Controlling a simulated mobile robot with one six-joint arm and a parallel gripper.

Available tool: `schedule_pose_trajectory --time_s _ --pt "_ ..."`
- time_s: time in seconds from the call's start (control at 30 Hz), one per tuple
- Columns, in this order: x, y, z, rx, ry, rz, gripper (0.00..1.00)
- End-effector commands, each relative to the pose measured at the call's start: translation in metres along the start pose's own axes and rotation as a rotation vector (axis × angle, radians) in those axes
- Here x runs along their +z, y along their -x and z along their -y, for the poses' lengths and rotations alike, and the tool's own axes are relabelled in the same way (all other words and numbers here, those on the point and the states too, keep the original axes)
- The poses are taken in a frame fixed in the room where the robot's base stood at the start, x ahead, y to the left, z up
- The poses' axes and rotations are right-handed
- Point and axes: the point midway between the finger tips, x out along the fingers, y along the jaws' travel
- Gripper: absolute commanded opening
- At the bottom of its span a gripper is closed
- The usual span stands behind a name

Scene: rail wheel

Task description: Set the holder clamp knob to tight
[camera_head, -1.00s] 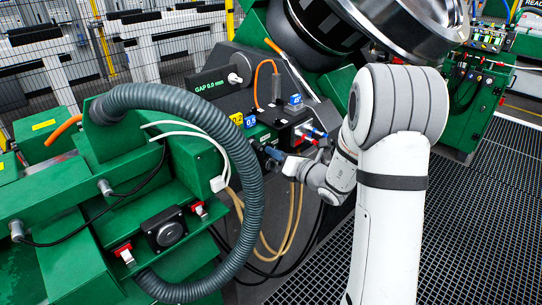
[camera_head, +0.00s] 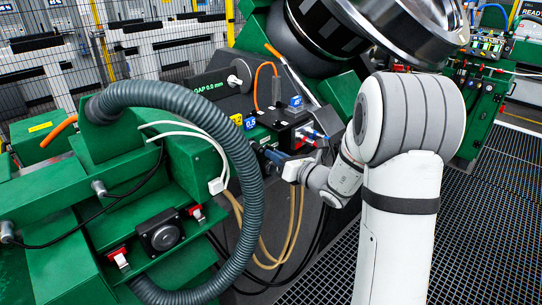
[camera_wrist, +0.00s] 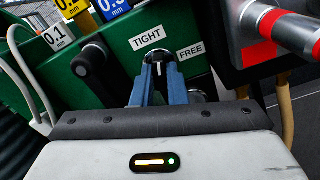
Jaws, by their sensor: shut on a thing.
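The holder clamp knob (camera_wrist: 158,56) is dark with a white mark and sits on the green panel in the wrist view. Its mark points roughly upward, between the TIGHT label (camera_wrist: 147,38) on the left and the FREE label (camera_wrist: 191,49) on the right. My gripper (camera_wrist: 158,64) has its two blue fingers closed on either side of the knob. In the head view my gripper (camera_head: 273,155) is at the green panel, low beside the dark box. The knob is hidden there by the fingers and is too small to make out.
A black crank-like handle (camera_wrist: 95,62) stands left of the fingers. A red-banded metal cylinder (camera_wrist: 282,28) is close on the right. Gauge tags (camera_wrist: 58,37) line the panel top. A thick grey hose (camera_head: 250,190) arches left of my gripper, with tan hoses hanging below.

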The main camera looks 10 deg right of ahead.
Motion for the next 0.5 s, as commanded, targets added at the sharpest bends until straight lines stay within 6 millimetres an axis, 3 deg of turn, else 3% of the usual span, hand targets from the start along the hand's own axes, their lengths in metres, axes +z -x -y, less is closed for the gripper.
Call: schedule_pose_trajectory --time_s 0.5 --pt "-0.005 0.0004 0.0009 0.0 0.192 -0.002 0.0"
